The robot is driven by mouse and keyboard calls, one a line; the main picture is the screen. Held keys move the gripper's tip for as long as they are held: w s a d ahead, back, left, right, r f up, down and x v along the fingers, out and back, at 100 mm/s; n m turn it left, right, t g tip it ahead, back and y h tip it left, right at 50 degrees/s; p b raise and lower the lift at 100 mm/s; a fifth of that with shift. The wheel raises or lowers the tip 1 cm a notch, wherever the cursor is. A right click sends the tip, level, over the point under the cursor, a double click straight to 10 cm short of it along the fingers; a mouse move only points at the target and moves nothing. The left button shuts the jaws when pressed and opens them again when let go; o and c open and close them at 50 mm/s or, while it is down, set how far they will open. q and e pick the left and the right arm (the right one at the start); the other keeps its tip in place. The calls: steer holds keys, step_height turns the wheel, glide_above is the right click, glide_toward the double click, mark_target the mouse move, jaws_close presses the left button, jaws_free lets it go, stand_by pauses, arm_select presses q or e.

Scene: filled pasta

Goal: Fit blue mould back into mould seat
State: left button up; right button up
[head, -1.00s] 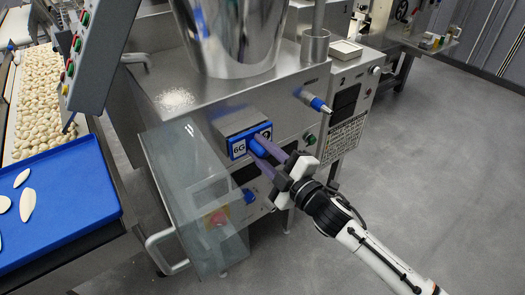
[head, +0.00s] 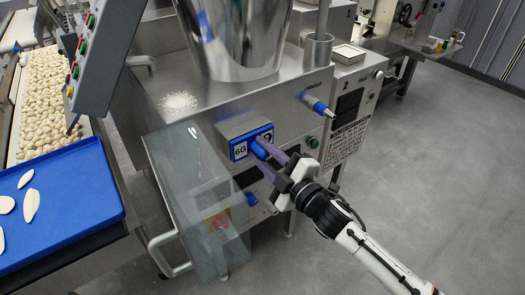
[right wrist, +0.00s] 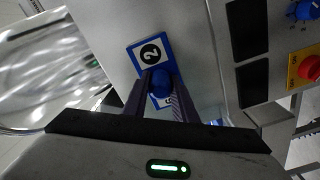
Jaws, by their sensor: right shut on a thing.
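The blue mould (head: 250,146) is a blue front plate with white labels, one reading 6G, and a round blue knob. It sits at the front of the metal mould seat (head: 243,124), a box on the machine's front. I cannot tell how deep it sits. My right gripper (head: 262,155) has its purple fingers shut on the knob from the front right. In the right wrist view the knob (right wrist: 161,84) lies between the fingers, below the mould's "2" label (right wrist: 151,52); the other label is mostly hidden by the gripper. My left gripper is not in view.
A clear guard (head: 195,190) with a metal handle stands left of and below the seat. A metal hopper (head: 235,40) is above. A blue tray (head: 60,205) is at the left. The floor at right is clear.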

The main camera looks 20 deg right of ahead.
steer(key=shift+r, duration=0.2)
steer(key=o, duration=1.1)
steer(key=shift+o, duration=0.2)
steer(key=shift+f, duration=0.1)
steer(key=shift+o, duration=1.2)
steer(key=shift+f, duration=0.15)
